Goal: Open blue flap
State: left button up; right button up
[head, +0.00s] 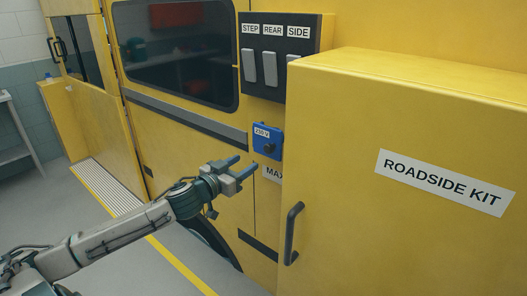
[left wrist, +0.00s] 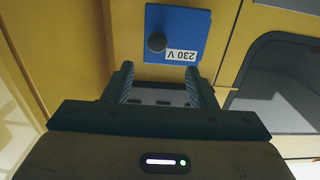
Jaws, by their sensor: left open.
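The blue flap (head: 267,141) is a small square plate labelled 230 V on the yellow vehicle wall. It lies flat against the wall and looks shut. It carries a dark round knob (head: 269,148). My left gripper (head: 243,168) is open and empty, in front of the wall and a little below and left of the flap. In the left wrist view the flap (left wrist: 190,28) appears upside down beyond the fingertips (left wrist: 161,75), with the knob (left wrist: 156,42) roughly in line with the gap between them. The fingers look apart from the knob. My right gripper is out of view.
A yellow cabinet (head: 400,130) marked ROADSIDE KIT juts out right of the flap, with a dark handle (head: 292,233). A switch panel (head: 285,55) marked STEP, REAR and SIDE is above. Floor (head: 120,270) is open at left, beside a ribbed step (head: 107,187).

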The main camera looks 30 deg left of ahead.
aim_at(267, 149)
pick_arm(q)
jog(key=w, duration=0.2)
jog(key=w+p, duration=0.1)
jog(key=w, duration=0.2)
jog(key=w+d+p, duration=0.1)
jog(key=w, duration=0.2)
jog(key=shift+r, duration=0.2)
jog(key=shift+w+f, duration=0.1)
jog(key=shift+w, duration=0.7)
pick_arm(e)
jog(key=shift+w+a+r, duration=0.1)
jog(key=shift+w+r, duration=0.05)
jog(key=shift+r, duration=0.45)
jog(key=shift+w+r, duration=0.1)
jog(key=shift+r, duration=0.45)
pick_arm(q)
grip_shut()
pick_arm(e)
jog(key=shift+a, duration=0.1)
